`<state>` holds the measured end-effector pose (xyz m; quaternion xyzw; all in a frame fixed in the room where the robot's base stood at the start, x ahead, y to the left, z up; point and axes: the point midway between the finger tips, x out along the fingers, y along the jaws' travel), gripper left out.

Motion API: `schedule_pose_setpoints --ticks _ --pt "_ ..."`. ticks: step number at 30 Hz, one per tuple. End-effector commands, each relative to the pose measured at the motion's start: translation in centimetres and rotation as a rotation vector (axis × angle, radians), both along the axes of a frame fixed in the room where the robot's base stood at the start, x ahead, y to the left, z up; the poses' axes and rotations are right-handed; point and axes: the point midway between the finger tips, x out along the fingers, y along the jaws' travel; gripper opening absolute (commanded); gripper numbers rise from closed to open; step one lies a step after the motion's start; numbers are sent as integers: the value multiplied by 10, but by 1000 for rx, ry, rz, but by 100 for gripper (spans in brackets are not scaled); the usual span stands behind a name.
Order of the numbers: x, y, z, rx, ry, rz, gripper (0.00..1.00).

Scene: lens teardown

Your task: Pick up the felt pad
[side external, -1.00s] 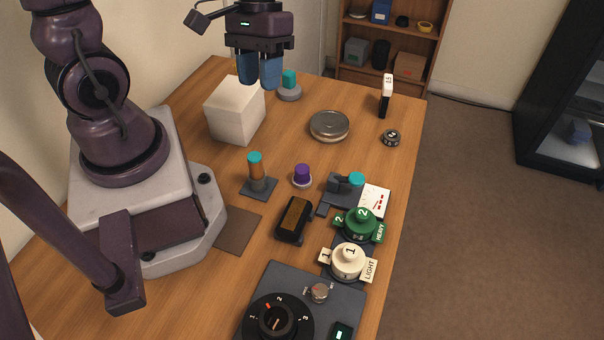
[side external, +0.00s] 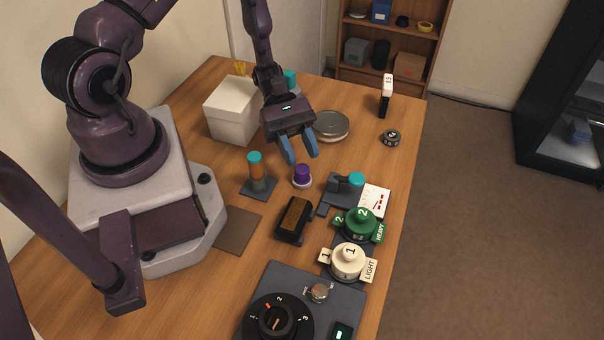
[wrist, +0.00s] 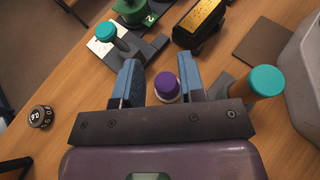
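No thing is plainly marked as the felt pad. A flat brown square (side external: 238,230) lies on the table beside my base and looks the most pad-like; it also shows at upper right in the wrist view (wrist: 263,42). A black block with a gold-brown top (side external: 293,219) lies to its right, also seen in the wrist view (wrist: 199,24). My gripper (side external: 301,156) is open and empty, pointing down above a small purple-capped piece (side external: 302,174). In the wrist view that piece (wrist: 167,84) appears between the open fingers (wrist: 159,62), apparently below them.
A dark fixture with a teal knob (side external: 356,179) stands right. Green (side external: 361,223) and white (side external: 348,260) weights stand nearer. A white box (side external: 231,112) and round metal dish (side external: 334,126) are behind.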

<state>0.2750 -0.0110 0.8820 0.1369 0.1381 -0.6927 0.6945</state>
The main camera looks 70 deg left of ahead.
Motion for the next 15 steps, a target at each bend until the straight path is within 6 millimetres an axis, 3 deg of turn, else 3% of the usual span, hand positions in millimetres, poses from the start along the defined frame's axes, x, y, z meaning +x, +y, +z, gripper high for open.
schedule_pose_setpoints --ticks 5,10,15 --pt "0 0 -13 0 1 -1 37" --pt "-1 -1 -40 -1 4 -2 37" --pt "-1 -23 -47 -1 1 -5 37"
